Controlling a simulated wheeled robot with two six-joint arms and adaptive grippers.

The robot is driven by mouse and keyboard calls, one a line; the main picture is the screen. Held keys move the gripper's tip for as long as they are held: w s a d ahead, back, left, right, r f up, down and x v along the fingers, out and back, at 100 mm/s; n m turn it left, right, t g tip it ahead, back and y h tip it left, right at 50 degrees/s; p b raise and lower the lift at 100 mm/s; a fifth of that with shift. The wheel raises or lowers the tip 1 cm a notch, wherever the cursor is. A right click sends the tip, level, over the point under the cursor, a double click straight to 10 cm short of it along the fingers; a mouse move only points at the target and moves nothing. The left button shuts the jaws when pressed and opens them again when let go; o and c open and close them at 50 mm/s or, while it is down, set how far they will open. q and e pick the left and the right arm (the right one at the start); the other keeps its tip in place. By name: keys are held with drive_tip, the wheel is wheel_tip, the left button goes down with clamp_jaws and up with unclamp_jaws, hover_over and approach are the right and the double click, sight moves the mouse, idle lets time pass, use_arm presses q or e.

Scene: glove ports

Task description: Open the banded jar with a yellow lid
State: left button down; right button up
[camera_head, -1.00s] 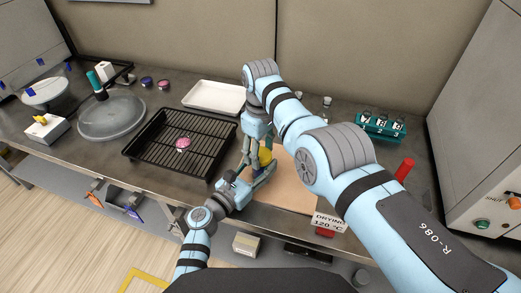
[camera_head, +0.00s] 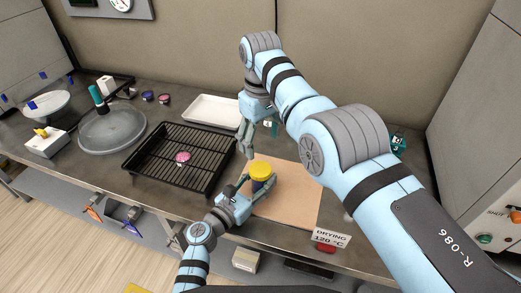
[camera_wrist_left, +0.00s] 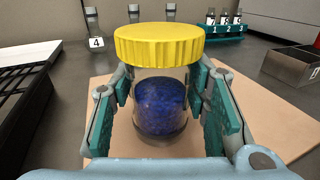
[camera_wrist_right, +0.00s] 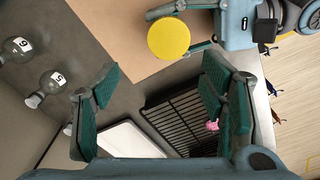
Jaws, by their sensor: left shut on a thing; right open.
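The jar (camera_wrist_left: 160,108) is clear with dark blue contents, and its ribbed yellow lid (camera_wrist_left: 158,45) sits level on top. No band shows clearly on it. It stands upright at the tan mat; the lid also shows in the head view (camera_head: 260,170) and the right wrist view (camera_wrist_right: 168,38). My left gripper (camera_head: 260,184) is shut on the jar's body from the front, one finger on each side below the lid. My right gripper (camera_head: 259,138) is open and empty, behind and above the jar, apart from the lid. Its open fingers (camera_wrist_right: 158,85) show in its wrist view.
A black wire rack (camera_head: 207,146) with a pink-topped item (camera_head: 183,157) is left of the jar. A white tray (camera_head: 213,110) lies behind. The tan mat (camera_head: 295,195) is clear to the right. A teal vial rack (camera_wrist_left: 223,28) stands behind; my right arm partly covers it in the head view.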

sight(260, 169)
drive_tip(key=m, duration=0.7)
drive_tip(key=s+m, duration=0.1)
drive_tip(key=m, duration=0.3)
drive_tip(key=shift+a+f, duration=0.1)
drive_tip(key=shift+f, duration=0.2)
drive_tip(key=shift+f+m, duration=0.3)
wheel_tip(260, 169, down, 7)
drive_tip(key=shift+f, duration=0.2)
drive_tip(key=c, duration=1.2)
drive_tip(key=n, duration=0.4)
drive_tip(key=shift+n, duration=0.4)
drive_tip(key=n, duration=0.5)
